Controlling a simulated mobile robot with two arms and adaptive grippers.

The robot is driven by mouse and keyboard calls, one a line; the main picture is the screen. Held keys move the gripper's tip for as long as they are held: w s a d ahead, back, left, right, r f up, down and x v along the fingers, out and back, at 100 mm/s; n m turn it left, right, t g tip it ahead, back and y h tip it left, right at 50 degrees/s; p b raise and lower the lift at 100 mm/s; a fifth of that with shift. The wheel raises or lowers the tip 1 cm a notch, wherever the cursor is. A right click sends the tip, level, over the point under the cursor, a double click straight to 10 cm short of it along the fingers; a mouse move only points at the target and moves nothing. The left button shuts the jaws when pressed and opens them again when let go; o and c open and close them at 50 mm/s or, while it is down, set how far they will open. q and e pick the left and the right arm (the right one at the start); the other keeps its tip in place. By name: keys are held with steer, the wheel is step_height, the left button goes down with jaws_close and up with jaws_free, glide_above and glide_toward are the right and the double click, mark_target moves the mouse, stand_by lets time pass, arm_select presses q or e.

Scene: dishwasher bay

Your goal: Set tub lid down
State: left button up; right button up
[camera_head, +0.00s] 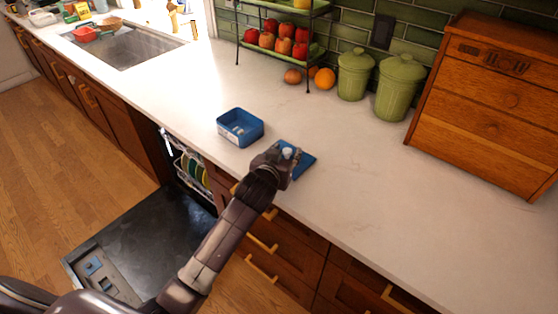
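The blue tub (240,133) stands open on the white counter, near its front edge. The flat blue lid (306,163) is to the right of the tub, apart from it, at or just above the counter. My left gripper (287,160) is at the lid and covers its left and near part. The gripper's fingertips are mostly hidden, so I cannot tell whether they grip the lid or whether it rests on the counter. My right gripper is not in view.
The dishwasher door (140,245) hangs open below the counter. Green canisters (398,88), a fruit rack (285,45) and a wooden drawer box (485,105) stand at the back. A sink (125,45) is at the far left. The counter (400,210) is clear right of the lid.

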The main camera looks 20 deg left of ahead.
arm_select(q)
steer(key=b+v, duration=0.1)
steer(key=v, duration=0.9)
steer(key=shift+s+r, duration=0.1)
steer(key=shift+s, duration=0.05)
